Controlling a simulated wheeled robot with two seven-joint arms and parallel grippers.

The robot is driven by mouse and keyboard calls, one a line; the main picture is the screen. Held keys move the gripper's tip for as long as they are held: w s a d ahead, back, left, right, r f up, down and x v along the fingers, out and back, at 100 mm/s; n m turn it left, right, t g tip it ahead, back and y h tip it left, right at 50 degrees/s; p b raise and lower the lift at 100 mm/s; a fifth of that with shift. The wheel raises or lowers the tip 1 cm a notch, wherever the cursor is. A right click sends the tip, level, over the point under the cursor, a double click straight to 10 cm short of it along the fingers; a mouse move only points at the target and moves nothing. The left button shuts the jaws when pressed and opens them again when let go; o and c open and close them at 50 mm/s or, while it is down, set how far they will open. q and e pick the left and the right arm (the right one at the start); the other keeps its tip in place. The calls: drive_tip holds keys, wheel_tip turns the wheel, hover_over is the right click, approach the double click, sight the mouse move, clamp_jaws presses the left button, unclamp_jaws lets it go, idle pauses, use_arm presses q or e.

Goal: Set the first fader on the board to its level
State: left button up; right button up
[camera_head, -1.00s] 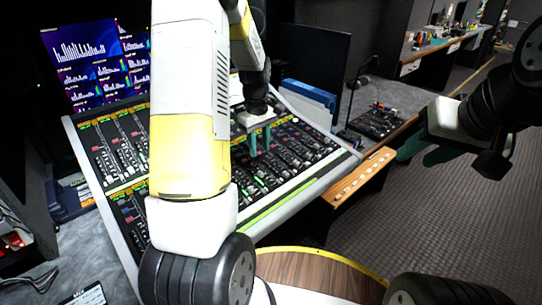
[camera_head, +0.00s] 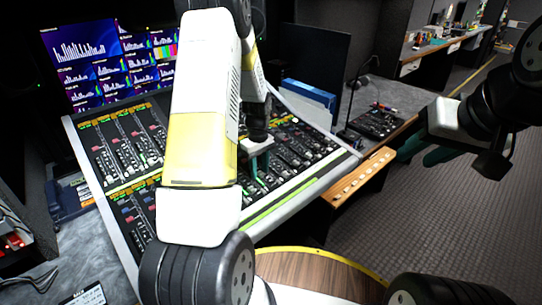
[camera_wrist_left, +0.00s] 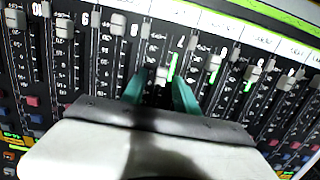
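The mixing board (camera_head: 262,212) is tilted, with rows of faders and a bright green strip along its near edge. My left gripper (camera_head: 258,168) is low over its right-hand section, partly behind my own arm. In the left wrist view its two teal fingers (camera_wrist_left: 161,82) are apart, on either side of a pale fader cap (camera_wrist_left: 161,75) beside a lit green bar. I cannot tell whether they touch the cap. Other fader caps, such as one under label 9 (camera_wrist_left: 117,22), stand at differing heights. My right gripper (camera_head: 424,152) is open and empty, right of the board.
A monitor with graphs (camera_head: 82,52) stands behind the board. A wooden ledge (camera_head: 360,177) runs along the board's right side. A small black console (camera_head: 376,121) and a microphone stand on the desk beyond. A round wooden seat or tabletop (camera_head: 310,276) is in front. Floor on the right is clear.

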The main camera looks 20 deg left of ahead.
use_arm(q)
drive_tip(key=shift+c, duration=0.5)
clamp_jaws()
idle(0.8)
